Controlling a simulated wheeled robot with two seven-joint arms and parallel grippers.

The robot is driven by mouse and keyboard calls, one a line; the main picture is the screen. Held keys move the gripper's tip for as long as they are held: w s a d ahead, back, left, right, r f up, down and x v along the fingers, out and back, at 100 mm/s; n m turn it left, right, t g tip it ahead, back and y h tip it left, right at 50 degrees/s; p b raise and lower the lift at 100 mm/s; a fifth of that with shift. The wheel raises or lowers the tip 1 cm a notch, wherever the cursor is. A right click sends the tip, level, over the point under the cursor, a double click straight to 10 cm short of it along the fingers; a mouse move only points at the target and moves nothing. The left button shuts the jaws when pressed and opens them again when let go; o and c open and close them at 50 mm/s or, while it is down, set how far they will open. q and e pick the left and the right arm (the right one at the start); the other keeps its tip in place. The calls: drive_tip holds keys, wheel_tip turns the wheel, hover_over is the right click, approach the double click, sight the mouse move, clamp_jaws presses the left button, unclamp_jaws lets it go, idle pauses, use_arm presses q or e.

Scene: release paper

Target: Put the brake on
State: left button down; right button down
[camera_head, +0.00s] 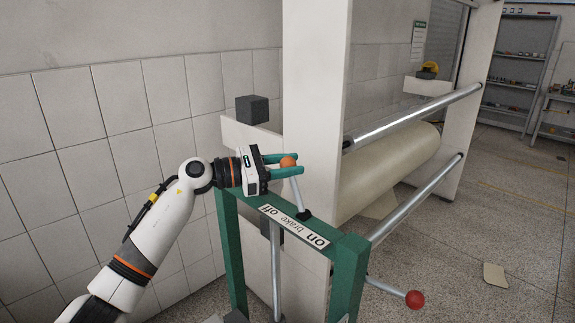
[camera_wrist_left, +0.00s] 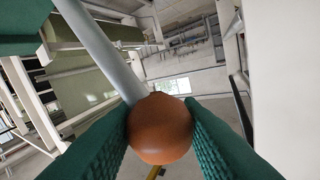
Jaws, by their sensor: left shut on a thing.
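The brake lever (camera_head: 298,192) is a grey rod with an orange ball knob (camera_head: 288,162). It rises from a dark base on the green frame's top bar and leans left, toward the "off" end. The label (camera_head: 295,226) on the bar reads "on brake off", with "off" at the left and "on" at the right. My left gripper (camera_head: 294,164) is shut on the knob, with a teal finger on each side. In the left wrist view the orange knob (camera_wrist_left: 160,128) sits between both fingers, and the rod runs up-left from it. My right gripper is not in view.
The green frame (camera_head: 348,275) stands in front of a white post (camera_head: 315,100). Behind it are a paper roll (camera_head: 395,170) and metal bars. A red-knobbed handle (camera_head: 414,299) sticks out at lower right. A dark block (camera_head: 252,109) sits behind my gripper. Open floor lies at right.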

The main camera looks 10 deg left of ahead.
use_arm(q)
drive_tip(key=shift+s+d+r+m+y+b, duration=0.25)
drive_tip(key=shift+s+d+m+y+b, duration=0.2)
drive_tip(key=shift+d+m+b, duration=0.3)
drive_tip(key=s+d+m+y+b, duration=0.4)
drive_tip(key=d+m+b, duration=0.2)
drive_tip(key=d, duration=0.1)
drive_tip(key=shift+s+f+g, duration=0.3)
drive_tip(key=shift+s+f, duration=0.05)
drive_tip(key=shift+s, duration=0.05)
drive_tip(key=c, duration=1)
unclamp_jaws()
drive_tip(key=shift+d, duration=0.15)
drive_tip(key=shift+c, duration=0.2)
